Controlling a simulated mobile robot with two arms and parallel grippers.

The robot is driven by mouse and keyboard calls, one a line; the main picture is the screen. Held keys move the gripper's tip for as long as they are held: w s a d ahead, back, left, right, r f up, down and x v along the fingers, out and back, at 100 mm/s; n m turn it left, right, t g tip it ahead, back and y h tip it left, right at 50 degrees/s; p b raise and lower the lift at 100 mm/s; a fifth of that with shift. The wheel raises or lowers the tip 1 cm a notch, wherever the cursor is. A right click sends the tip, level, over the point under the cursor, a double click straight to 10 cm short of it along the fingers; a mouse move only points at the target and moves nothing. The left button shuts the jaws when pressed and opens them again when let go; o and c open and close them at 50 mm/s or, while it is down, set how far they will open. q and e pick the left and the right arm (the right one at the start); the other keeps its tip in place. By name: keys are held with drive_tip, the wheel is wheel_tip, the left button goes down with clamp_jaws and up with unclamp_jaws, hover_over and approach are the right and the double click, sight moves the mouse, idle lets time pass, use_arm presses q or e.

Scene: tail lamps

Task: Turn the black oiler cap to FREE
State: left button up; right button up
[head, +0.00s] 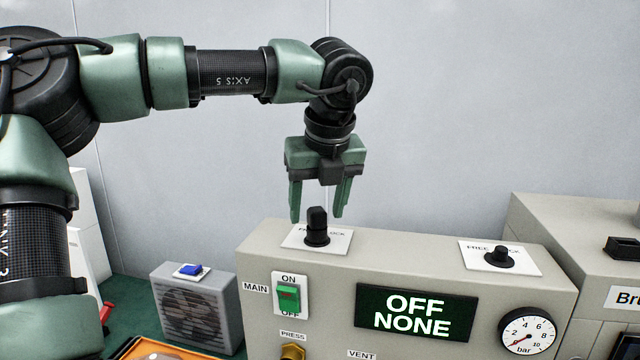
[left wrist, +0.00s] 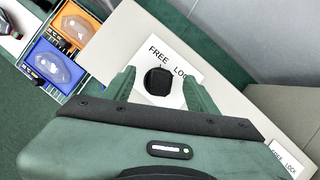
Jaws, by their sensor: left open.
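A black oiler cap (head: 317,226) with a raised block grip stands on a white FREE/LOCK label (head: 337,246) on top of the beige control box. It also shows in the left wrist view (left wrist: 158,82), between the words FREE and LOCK. I cannot tell which word it is set to. My left gripper (head: 317,212) points down over this cap, open, with its fingers on either side of the grip; contact is not visible. A second, lower black knob (head: 498,256) sits on its own FREE/LOCK label to the right. My right gripper is out of view.
The control box front carries a green main switch (head: 288,296), a display (head: 416,312) reading OFF NONE, a pressure gauge (head: 527,334) and a brass knob (head: 292,353). A grey fan box (head: 196,305) with a blue button stands left. Orange (left wrist: 88,17) and blue (left wrist: 38,56) trays hold lamps.

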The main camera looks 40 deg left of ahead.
use_arm(q)
drive_tip(key=shift+w+a+f, duration=0.15)
drive_tip(key=shift+a+f, duration=0.05)
drive_tip(key=shift+f, duration=0.35)
drive_tip(key=shift+d, duration=0.1)
